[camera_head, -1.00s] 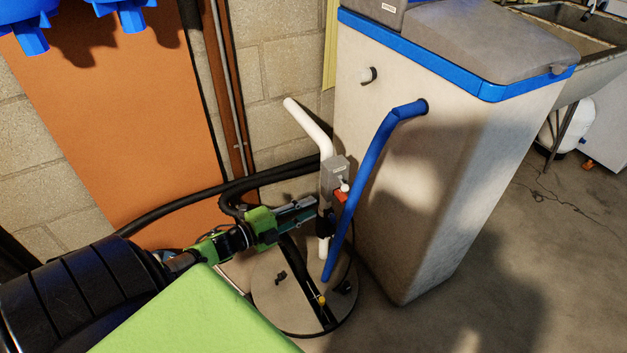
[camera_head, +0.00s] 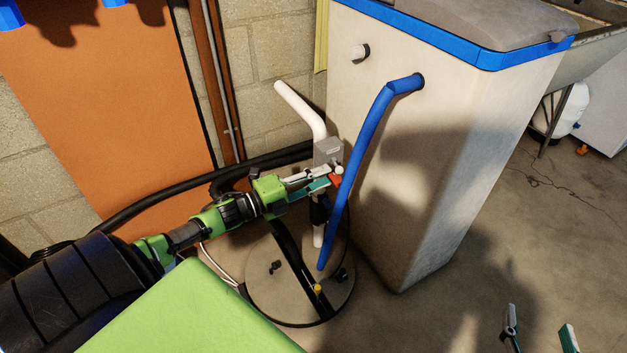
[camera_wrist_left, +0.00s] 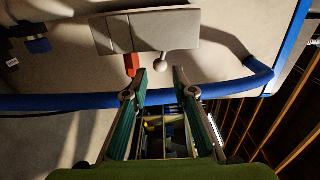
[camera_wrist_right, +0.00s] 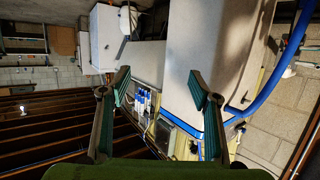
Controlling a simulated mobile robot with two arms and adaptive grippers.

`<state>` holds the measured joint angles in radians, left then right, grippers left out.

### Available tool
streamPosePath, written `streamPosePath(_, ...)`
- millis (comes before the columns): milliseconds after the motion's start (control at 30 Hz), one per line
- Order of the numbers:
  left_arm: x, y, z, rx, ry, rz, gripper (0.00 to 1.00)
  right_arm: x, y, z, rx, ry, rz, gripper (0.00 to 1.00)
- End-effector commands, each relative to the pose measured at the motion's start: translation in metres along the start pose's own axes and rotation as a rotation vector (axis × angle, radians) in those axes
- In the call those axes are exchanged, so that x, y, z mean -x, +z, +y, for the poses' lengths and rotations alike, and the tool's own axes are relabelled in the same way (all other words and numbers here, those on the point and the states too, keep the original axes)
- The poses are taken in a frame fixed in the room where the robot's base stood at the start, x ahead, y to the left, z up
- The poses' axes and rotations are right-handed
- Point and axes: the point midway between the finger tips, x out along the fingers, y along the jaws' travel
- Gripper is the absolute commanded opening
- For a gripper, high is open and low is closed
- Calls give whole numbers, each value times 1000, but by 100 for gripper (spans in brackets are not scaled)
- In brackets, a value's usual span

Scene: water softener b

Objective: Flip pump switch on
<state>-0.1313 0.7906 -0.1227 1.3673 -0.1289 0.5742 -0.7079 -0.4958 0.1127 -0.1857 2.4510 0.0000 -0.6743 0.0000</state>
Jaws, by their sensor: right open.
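The pump switch is a grey box (camera_head: 328,149) on the white pipe above the round pit cover. It has a short lever with a pale ball end (camera_head: 338,170) and a red part (camera_head: 334,180) beside it. In the left wrist view the box (camera_wrist_left: 147,31), red part (camera_wrist_left: 131,64) and ball-ended lever (camera_wrist_left: 163,66) show clearly. My left gripper (camera_head: 327,177) is open at the switch. In its wrist view the ball lies just beyond the gap between the fingertips (camera_wrist_left: 160,75); contact cannot be told. My right gripper (camera_head: 539,320) is open and empty at the lower right, far from the switch.
A blue pipe (camera_head: 361,165) runs down just right of the switch, from the pale softener cabinet (camera_head: 430,150). Black hoses (camera_head: 150,208) pass behind my left arm. The round cover (camera_head: 262,285) lies below. The floor (camera_head: 480,270) at right is clear.

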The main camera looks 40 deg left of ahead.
Motion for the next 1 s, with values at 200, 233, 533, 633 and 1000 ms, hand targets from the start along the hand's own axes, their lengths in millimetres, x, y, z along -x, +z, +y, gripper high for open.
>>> streamPosePath(200,-14,0,1,-2,-1,0,25,-2,-31,-4,-1,-9,147,57)
streamPosePath(233,-16,0,1,-2,-1,0,25,-2,-35,-5,-2,-10,168,57)
streamPosePath(533,-32,0,1,0,-1,0,25,6,-80,-10,-5,-22,376,57)
streamPosePath(633,-38,0,1,0,-1,0,25,10,-94,-12,-7,-26,446,57)
streamPosePath(1000,-41,0,0,0,1,-1,3,16,-106,-13,-8,-29,503,57)
